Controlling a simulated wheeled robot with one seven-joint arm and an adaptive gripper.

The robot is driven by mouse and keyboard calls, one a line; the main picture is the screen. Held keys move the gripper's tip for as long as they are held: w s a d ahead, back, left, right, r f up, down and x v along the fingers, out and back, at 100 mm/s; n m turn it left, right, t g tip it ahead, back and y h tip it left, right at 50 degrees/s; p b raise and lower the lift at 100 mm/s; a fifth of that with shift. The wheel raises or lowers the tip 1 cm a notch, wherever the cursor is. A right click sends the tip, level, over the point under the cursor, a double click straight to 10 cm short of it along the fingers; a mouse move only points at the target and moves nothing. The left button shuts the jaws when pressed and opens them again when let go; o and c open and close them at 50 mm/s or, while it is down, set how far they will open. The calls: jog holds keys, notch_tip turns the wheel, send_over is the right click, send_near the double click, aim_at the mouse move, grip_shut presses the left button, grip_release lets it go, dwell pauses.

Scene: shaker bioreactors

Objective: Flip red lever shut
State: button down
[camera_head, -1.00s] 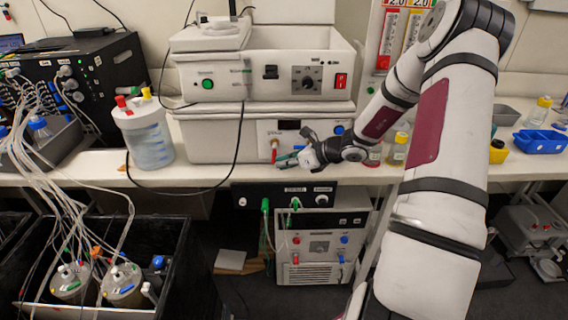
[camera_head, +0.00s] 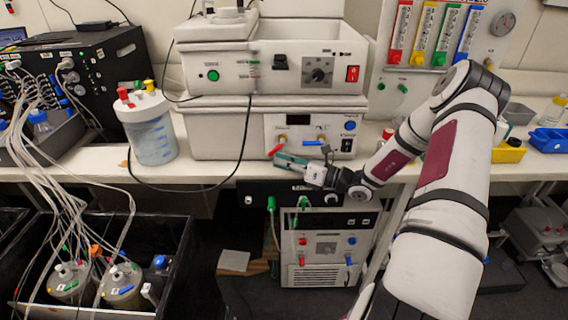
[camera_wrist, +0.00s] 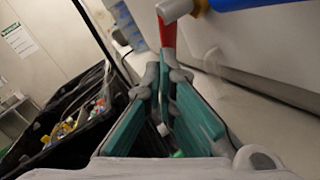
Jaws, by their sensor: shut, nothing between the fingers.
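The red lever (camera_head: 275,150) sits on a brass valve on the front of the lower white unit (camera_head: 220,140). It slants down and to the left in the head view. In the wrist view the red lever (camera_wrist: 167,35) hangs just beyond my fingertips. My gripper (camera_head: 279,159) has teal finger pads and is shut and empty. Its tips are close to the lever's lower end, and in the wrist view the gripper (camera_wrist: 162,72) seems to meet it. I cannot tell for sure whether they touch.
A blue lever (camera_head: 320,139) sits right of the red one, and it shows in the wrist view (camera_wrist: 250,4). A black cable (camera_head: 240,150) hangs left of the gripper over the bench edge. A white-lidded bottle (camera_head: 150,130) stands further left. Another machine (camera_head: 325,248) stands under the bench.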

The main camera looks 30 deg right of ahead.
jog(key=shift+w+a+m+t+y, duration=0.3)
jog(key=shift+m+t, duration=0.1)
jog(key=shift+t, duration=0.4)
jog(key=shift+w+a+r, duration=0.1)
jog(key=shift+a+r, duration=0.05)
jog(key=shift+a, duration=0.15)
jog(key=shift+w+a+r, duration=0.25)
jog(key=shift+a, duration=0.15)
